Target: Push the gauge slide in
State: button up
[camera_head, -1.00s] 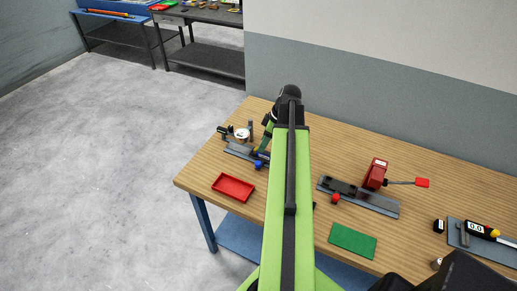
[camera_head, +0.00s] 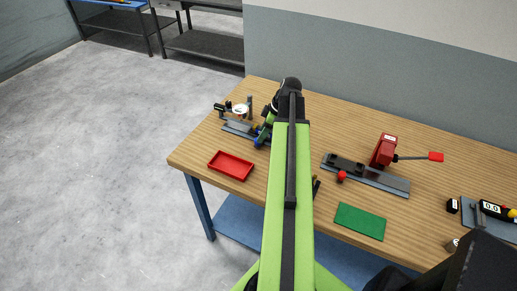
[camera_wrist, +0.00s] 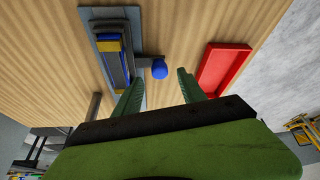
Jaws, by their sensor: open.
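The slide fixture with a blue ball knob (camera_wrist: 159,69) sits at the table's left end. In the wrist view its grey base plate (camera_wrist: 104,16) carries a dark slide body with blue and yellow bands (camera_wrist: 112,46), and the knob stands out to its right on a short dark arm. In the head view a round white dial (camera_head: 240,111) stands at this fixture, partly hidden by my arm. My gripper (camera_wrist: 161,77) is open, one green finger on each side of the knob in the picture. I cannot tell whether either finger touches it.
A red tray (camera_head: 231,165) lies in front of the fixture. To the right are a second fixture with a red knob (camera_head: 342,175), a red device with a lever (camera_head: 384,151), a green mat (camera_head: 360,221) and a digital gauge (camera_head: 492,208). The table's left edge is close to the fixture.

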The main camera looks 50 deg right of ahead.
jog(key=b+x, duration=0.2)
jog(key=x, duration=0.2)
jog(key=shift+f, duration=0.15)
grip_shut()
dwell(1.3)
